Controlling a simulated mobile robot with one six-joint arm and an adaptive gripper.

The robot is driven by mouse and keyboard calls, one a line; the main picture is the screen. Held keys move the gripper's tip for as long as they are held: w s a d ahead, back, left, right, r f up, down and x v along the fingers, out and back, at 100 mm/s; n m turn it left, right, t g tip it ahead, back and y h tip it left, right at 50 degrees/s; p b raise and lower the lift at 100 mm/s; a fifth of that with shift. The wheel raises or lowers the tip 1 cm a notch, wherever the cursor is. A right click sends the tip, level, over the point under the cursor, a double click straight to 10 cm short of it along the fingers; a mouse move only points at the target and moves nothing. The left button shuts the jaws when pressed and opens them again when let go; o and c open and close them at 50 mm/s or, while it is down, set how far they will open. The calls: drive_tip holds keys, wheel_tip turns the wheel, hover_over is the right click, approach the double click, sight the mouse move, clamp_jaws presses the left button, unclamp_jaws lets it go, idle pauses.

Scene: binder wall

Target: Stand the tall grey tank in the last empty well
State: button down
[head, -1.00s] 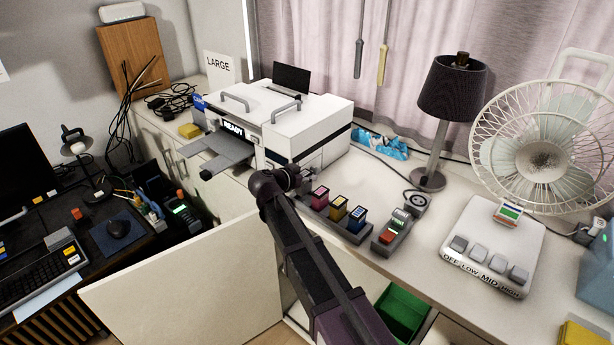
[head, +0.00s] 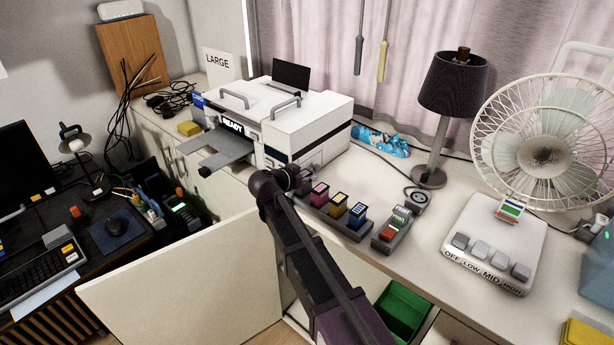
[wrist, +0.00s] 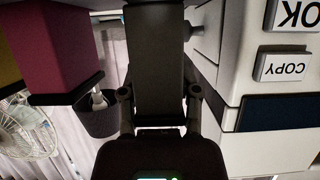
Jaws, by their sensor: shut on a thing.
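The tall grey tank (wrist: 160,60) fills the middle of the wrist view, which is upside down. My gripper (wrist: 160,100) is shut on it, with a finger on either side. In the head view my arm's dark end (head: 287,178) is at the left end of the tank rack (head: 337,224), and it hides the gripper's hold. The rack holds a magenta tank (head: 319,193), a yellow tank (head: 338,204) and a blue tank (head: 357,216). In the wrist view the magenta tank (wrist: 65,45) is close beside the grey one. The grey tank's foot and its well are out of sight, so I cannot tell whether it is seated.
A white printer (head: 300,120) reading READY stands just behind and left; its side with COPY and OK buttons is close to the tank in the wrist view. A lamp (head: 430,165) and fan (head: 545,155) are farther right.

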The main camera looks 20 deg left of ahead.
sight(306, 172)
drive_tip(key=shift+f+b, duration=0.8)
drive_tip(key=shift+f, duration=0.05)
drive_tip(key=shift+c, duration=1.2)
unclamp_jaws()
drive_tip(key=shift+r, duration=0.25)
wheel_tip(306, 172, up, 8)
drive_tip(key=p, duration=0.8)
drive_tip(key=shift+r+p, duration=0.2)
drive_tip(key=shift+p, duration=0.2)
drive_tip(key=shift+s+f, duration=0.1)
drive_tip(key=shift+s, duration=0.05)
